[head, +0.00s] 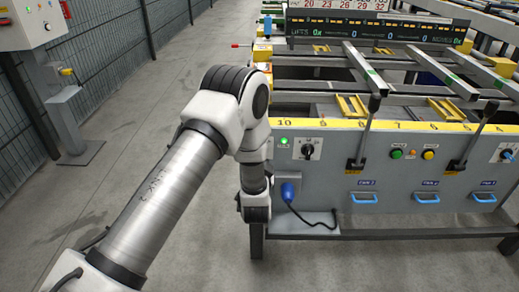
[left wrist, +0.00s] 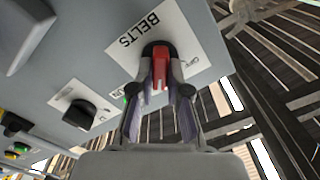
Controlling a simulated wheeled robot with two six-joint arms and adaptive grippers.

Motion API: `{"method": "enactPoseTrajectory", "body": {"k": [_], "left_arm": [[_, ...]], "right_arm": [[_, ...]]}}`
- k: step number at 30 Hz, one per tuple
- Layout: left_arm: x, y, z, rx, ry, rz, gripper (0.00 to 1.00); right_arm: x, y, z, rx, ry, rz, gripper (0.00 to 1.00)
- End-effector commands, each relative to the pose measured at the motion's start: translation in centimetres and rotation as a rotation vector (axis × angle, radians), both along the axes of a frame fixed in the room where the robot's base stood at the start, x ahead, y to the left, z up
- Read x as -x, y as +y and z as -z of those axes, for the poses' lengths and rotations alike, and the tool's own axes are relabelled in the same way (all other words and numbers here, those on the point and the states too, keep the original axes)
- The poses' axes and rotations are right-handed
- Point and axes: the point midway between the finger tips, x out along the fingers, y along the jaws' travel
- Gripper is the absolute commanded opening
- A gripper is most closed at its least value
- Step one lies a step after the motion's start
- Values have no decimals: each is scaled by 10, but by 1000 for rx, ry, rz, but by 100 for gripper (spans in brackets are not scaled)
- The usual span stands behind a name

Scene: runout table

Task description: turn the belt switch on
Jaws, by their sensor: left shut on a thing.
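The belt switch (left wrist: 159,54) shows in the left wrist view as a red handle on a dark round base, on a white plate (left wrist: 128,37) lettered BELTS. OFF is printed to the right of the handle and ON to the lower left. My left gripper (left wrist: 161,88) is shut on the red handle, one finger on each side. The fingers partly cover the handle and its base, so I cannot tell exactly which mark it points to. In the head view my left arm reaches the table's left end; the fingers and the belt switch are hidden there. My right gripper is not in view.
The runout table's grey front panel (head: 350,205) carries a black rotary knob (head: 307,149), a blue plug (head: 289,190) with a cable, two black levers and blue drawer handles. A black knob (left wrist: 80,114) also shows in the left wrist view. The floor left of the table is open.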

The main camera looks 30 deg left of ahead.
Motion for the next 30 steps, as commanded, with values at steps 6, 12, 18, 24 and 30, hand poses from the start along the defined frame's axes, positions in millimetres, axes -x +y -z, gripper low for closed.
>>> {"method": "enactPoseTrajectory", "body": {"k": [6, 12, 18, 24, 30], "left_arm": [[1, -1, 1, -79, 53, 0, 0], [0, -1, 2, -109, 72, 0, 0], [0, -1, 2, -115, 76, 0, 0], [0, -1, 2, -115, 75, 0, 0], [0, -1, 2, -114, 73, 0, 41]], "right_arm": [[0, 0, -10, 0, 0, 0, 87], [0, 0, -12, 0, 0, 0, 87], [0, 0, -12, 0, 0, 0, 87], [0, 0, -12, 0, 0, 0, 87], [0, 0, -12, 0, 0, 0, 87]]}}
